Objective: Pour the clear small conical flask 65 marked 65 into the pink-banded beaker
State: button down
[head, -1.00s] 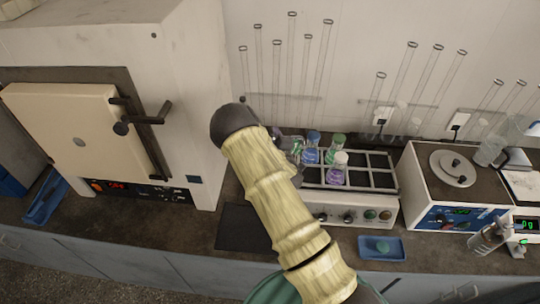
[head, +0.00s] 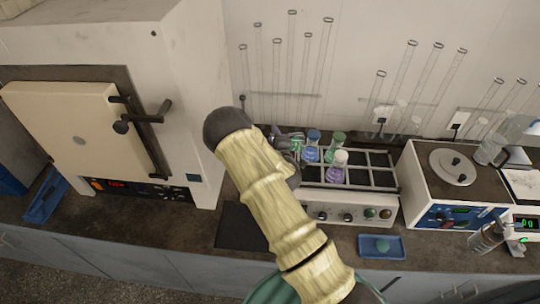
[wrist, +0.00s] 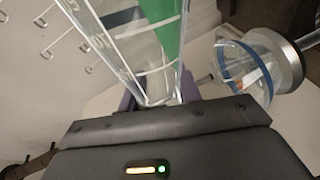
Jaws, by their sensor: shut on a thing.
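In the wrist view my gripper (wrist: 158,95) is shut on a clear glass vessel (wrist: 135,40) with white markings. It appears to be the small conical flask; no 65 can be read on it. A green patch shows in or behind its glass. In the head view my gripper (head: 287,142) is at the left end of the flask rack, mostly hidden by my own arm, so the held flask is hard to make out there. I cannot pick out a pink band on any beaker in either view.
A rack (head: 376,160) holds a blue-topped flask (head: 312,146), a green-topped flask (head: 336,147) and a purple flask (head: 334,173). A white furnace (head: 190,80) stands left. A glass beaker (head: 490,151) is by the hotplate unit (head: 425,175). A blue tray (head: 382,247) lies in front.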

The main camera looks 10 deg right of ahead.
jog(key=shift+f+n+b, duration=0.4)
jog(key=shift+b, duration=0.15)
jog(key=shift+a+r+n+h+b, duration=0.1)
jog(key=shift+r+n+h+b, duration=0.25)
jog(key=shift+n, duration=0.4)
jog(key=shift+a+n+h+b, duration=0.15)
jog(key=shift+n+b, duration=0.25)
jog(key=shift+n, duration=0.35)
dwell(4.5)
jog(key=shift+d+r+m+p, duration=0.1)
jog(key=shift+d+m+p, duration=0.1)
jog(key=shift+m+p, duration=0.2)
jog(key=shift+d+f+m+y+p, duration=0.15)
jog(key=shift+m+p, duration=0.15)
jog(key=shift+m, duration=0.25)
jog(key=shift+d+f+m+y+p, duration=0.15)
jog(key=shift+m+p, duration=0.15)
jog(key=shift+m, duration=0.25)
jog(key=shift+a+r+m+p, duration=0.1)
jog(key=shift+r+m+p, duration=0.45)
jog(key=shift+p, duration=0.2)
jog(key=shift+r+m, duration=0.1)
jog(key=shift+m, duration=0.15)
jog(key=shift+a+f, duration=0.15)
jog(key=shift+f, duration=0.05)
